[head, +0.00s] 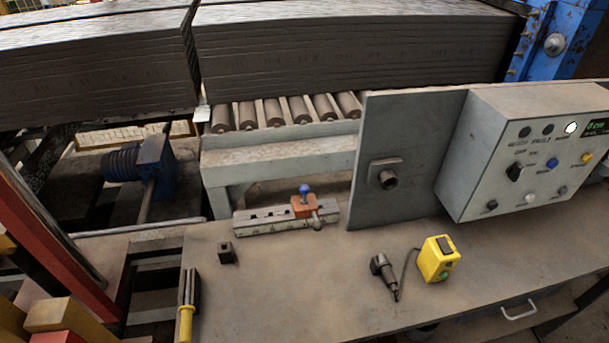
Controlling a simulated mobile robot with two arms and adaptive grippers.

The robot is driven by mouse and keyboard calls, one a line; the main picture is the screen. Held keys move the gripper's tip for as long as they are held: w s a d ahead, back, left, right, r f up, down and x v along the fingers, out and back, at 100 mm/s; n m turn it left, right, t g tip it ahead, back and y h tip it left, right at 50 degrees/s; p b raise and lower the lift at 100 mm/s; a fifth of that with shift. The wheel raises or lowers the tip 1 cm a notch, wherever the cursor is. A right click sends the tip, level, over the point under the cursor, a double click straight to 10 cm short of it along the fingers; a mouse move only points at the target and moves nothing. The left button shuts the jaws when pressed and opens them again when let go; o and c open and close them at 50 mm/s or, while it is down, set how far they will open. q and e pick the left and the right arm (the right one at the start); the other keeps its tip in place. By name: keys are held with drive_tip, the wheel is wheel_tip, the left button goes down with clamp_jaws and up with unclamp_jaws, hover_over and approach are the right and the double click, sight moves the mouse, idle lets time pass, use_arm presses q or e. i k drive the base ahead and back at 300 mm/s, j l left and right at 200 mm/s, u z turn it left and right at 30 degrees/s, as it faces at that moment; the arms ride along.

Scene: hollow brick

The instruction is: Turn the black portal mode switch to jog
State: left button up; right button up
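A grey control box (468,150) stands at the right of the bench. A black rotary switch (514,171) sits on its front, at the left of the middle row, with small lettering above it. It looks like the mode switch, but the lettering is too small to read surely, and I cannot tell which position it points to. A smaller dark knob (492,204) sits below it. A blue button (551,163) and a yellow button (587,157) are to its right. Neither of my grippers is in view.
The bench top (300,280) is mostly clear. A yellow box (438,259) with a cable and a dark hand tool (386,275) lie before the control box. A grey upright plate (400,130) stands left of it. A slotted bar with a blue-knobbed orange slider (304,205) lies farther left.

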sight(514, 170)
drive_tip(key=z, duration=1.3)
